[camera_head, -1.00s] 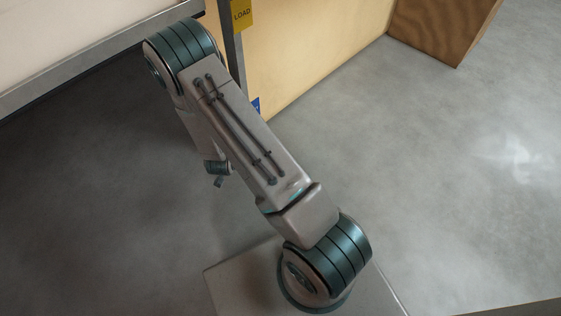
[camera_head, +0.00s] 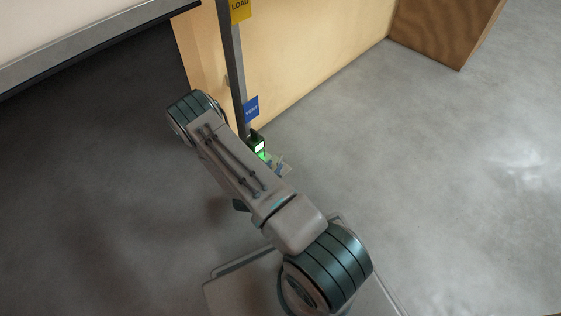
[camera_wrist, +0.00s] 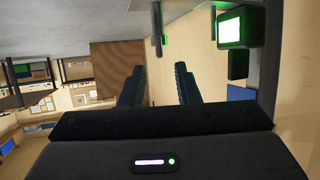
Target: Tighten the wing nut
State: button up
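I cannot make out the wing nut in either view. My gripper (camera_wrist: 159,84) is open in the wrist view, with two dark ribbed fingers apart and nothing between them. In the head view my arm hides it. A dark box with a bright green-lit screen (camera_wrist: 231,27) is at the upper right of the wrist view, beyond and right of the fingers. It also shows in the head view (camera_head: 259,146) at the foot of a metal post (camera_head: 232,70), just right of my arm.
The post carries a yellow LOAD sign (camera_head: 240,10) and a blue sign (camera_head: 251,107). A pale wooden wall (camera_head: 300,60) stands behind it. A pale slab with a metal edge (camera_head: 90,45) is at the upper left. The grey floor (camera_head: 450,190) at right is clear.

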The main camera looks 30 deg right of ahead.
aim_at(279, 159)
jog(key=b+x, duration=0.2)
jog(key=x, duration=0.5)
jog(key=shift+a, duration=0.1)
grip_shut()
